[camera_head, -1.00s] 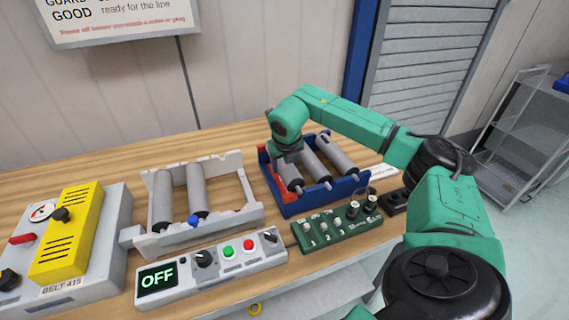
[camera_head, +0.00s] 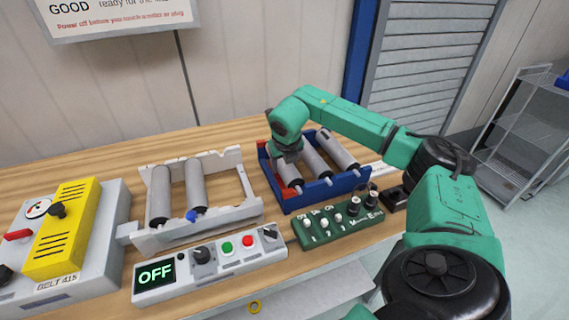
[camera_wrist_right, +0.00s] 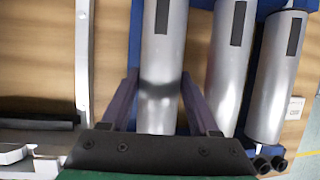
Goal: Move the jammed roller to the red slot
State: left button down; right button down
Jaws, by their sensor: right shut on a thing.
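My right gripper (camera_head: 288,160) is at the left end of the blue tray (camera_head: 325,193). It is shut on a grey roller (camera_head: 290,177), which also shows between the two fingers in the right wrist view (camera_wrist_right: 160,110). The roller lies along the tray's left side, where red parts (camera_head: 291,193) show. The gripper hides part of it, so I cannot tell if it is fully seated. Two more grey rollers (camera_head: 313,160) (camera_head: 339,148) lie to its right in the tray. The white frame (camera_head: 246,192) holds two rollers (camera_head: 160,193) (camera_head: 195,185) and has an open space at its right. My left gripper is not in view.
A control box (camera_head: 222,265) in front of the frame reads OFF. A green switch panel (camera_head: 323,233) stands before the tray. A grey and yellow box (camera_head: 62,235) is at the left. Bare wooden table (camera_head: 120,160) shows behind the frame.

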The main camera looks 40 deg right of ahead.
jog(key=shift+c, duration=0.2)
grip_release()
jog(key=b+v, duration=0.1)
jog(key=v, duration=1.3)
jog(key=shift+r, duration=0.3)
jog(key=shift+s, duration=0.15)
